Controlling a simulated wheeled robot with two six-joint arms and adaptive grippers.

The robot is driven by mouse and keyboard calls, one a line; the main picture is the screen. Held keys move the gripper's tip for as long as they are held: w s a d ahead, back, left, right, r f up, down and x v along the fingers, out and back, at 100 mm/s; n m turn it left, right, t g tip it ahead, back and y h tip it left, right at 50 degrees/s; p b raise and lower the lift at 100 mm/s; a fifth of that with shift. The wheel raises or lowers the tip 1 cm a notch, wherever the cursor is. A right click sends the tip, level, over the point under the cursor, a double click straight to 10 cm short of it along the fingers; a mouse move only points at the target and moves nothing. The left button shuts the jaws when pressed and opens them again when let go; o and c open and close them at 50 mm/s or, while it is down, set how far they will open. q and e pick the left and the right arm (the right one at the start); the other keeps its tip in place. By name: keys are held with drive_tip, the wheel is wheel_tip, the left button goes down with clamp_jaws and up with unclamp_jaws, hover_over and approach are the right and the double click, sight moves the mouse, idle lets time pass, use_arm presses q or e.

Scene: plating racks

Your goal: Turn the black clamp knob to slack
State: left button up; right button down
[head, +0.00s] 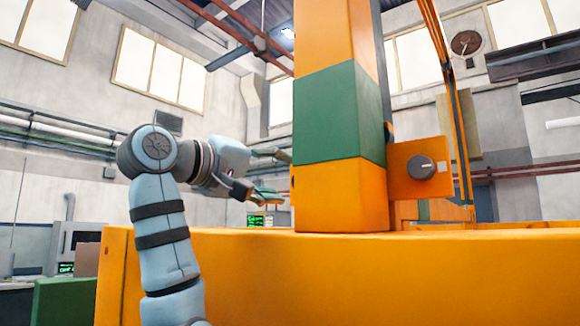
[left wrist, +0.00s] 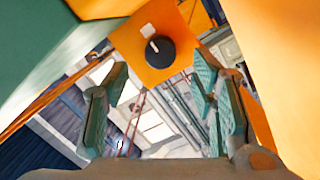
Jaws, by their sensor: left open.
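The black clamp knob (head: 421,167) sits on an orange plate (head: 400,185) right of the post in the head view. It also shows as a round black knob (left wrist: 160,51) in the left wrist view, ahead of and above the gap between the fingertips. A pale pointer line crosses its face, and a small white square is on the plate beside it. My left gripper (head: 268,174) is open and empty, at the left edge of the post and apart from the knob. Its spread fingers also show in the wrist view (left wrist: 160,92). My right gripper is not in view.
A thick orange and green post (head: 338,115) stands between my left gripper and the knob in the head view. A wide orange beam (head: 400,275) runs across below. Thin orange uprights (head: 455,110) rise right of the knob. Machines stand at the far left.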

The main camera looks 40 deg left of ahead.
use_arm(q)
drive_tip(key=w, duration=0.5)
drive_tip(key=shift+d+f+p, duration=0.1)
drive_tip(key=shift+d+p, duration=0.15)
drive_tip(key=shift+p, duration=0.15)
drive_tip(key=shift+s, duration=0.6)
drive_tip(key=shift+w, duration=0.1)
drive_tip(key=c, duration=1.2)
drive_tip(key=shift+o, duration=0.2)
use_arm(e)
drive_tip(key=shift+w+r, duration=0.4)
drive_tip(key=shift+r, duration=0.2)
